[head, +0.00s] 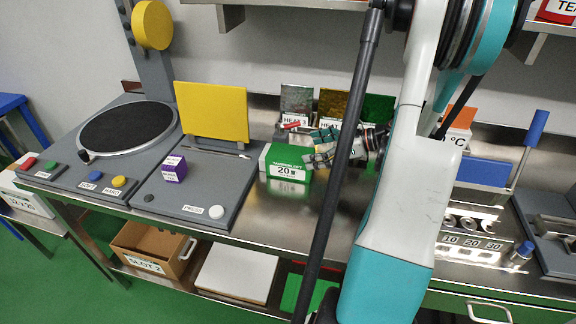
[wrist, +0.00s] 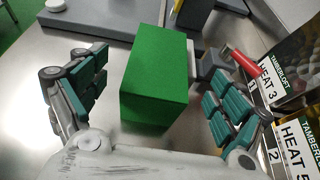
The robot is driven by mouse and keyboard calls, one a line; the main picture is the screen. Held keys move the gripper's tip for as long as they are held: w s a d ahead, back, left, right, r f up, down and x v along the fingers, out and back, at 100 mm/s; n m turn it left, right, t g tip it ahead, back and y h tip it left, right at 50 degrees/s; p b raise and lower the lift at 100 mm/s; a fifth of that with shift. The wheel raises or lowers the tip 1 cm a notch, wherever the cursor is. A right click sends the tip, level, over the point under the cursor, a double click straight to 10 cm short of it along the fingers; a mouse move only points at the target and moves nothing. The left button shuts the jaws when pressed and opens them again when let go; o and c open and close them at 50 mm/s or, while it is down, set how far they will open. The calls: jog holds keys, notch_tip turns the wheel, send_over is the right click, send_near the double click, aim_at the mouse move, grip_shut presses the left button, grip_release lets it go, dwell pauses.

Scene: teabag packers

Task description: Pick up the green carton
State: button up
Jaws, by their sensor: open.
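The green carton (head: 281,181) with a white label reading "20" stands on the steel bench in the head view. In the wrist view the green carton (wrist: 157,75) is in the middle of the picture, between the two fingers. My gripper (wrist: 150,90) is open, with teal-padded fingers on either side of the carton. Gaps show between the pads and the carton sides, so it does not hold the carton. In the head view my gripper (head: 318,148) is just behind and right of the carton, and my arm partly hides that area.
Foil packs (head: 296,103) labelled "HEAT" stand behind the carton. A red-handled item (wrist: 241,62) lies close to the right finger in the wrist view. A grey press with a yellow plate (head: 212,111) and a purple box (head: 174,168) is to the left. Bare steel lies in front.

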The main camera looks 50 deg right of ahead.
aim_at(293, 153)
jog(key=b+x, duration=0.1)
jog(key=x, duration=0.5)
jog(key=shift+b, duration=0.4)
jog(key=shift+s, duration=0.1)
jog(key=c, duration=1.4)
